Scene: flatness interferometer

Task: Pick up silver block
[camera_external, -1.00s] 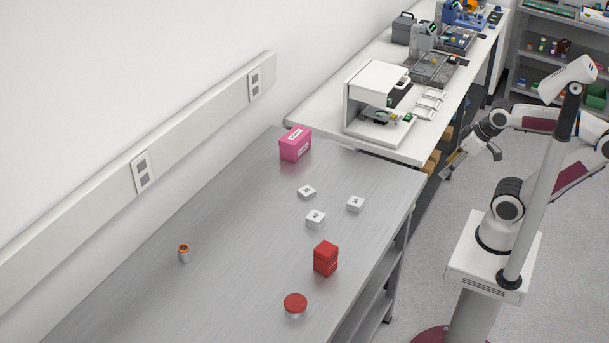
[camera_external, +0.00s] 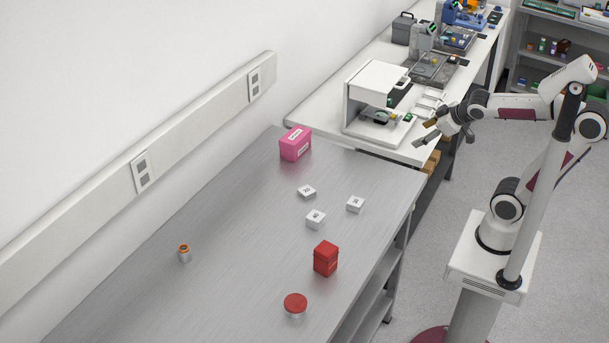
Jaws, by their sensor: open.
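Three small pale blocks with dark markings lie on the grey metal table: one at the back left (camera_external: 307,191), one at the right (camera_external: 355,204) and one nearer the front (camera_external: 315,219). I cannot tell whether any of them is the silver block. The white instrument (camera_external: 375,82) on the far bench has small dark and green parts in its opening, too small to identify. My gripper (camera_external: 424,132) is open and empty, its fingers pointing left. It appears in the air near the front right edge of the white bench, to the right of the instrument and apart from the blocks.
A pink box (camera_external: 295,145) stands at the back of the metal table (camera_external: 235,215). A red box (camera_external: 325,259), a red-lidded round container (camera_external: 295,305) and an orange-topped vial (camera_external: 184,253) stand nearer the front. More devices (camera_external: 432,65) crowd the white bench's far end.

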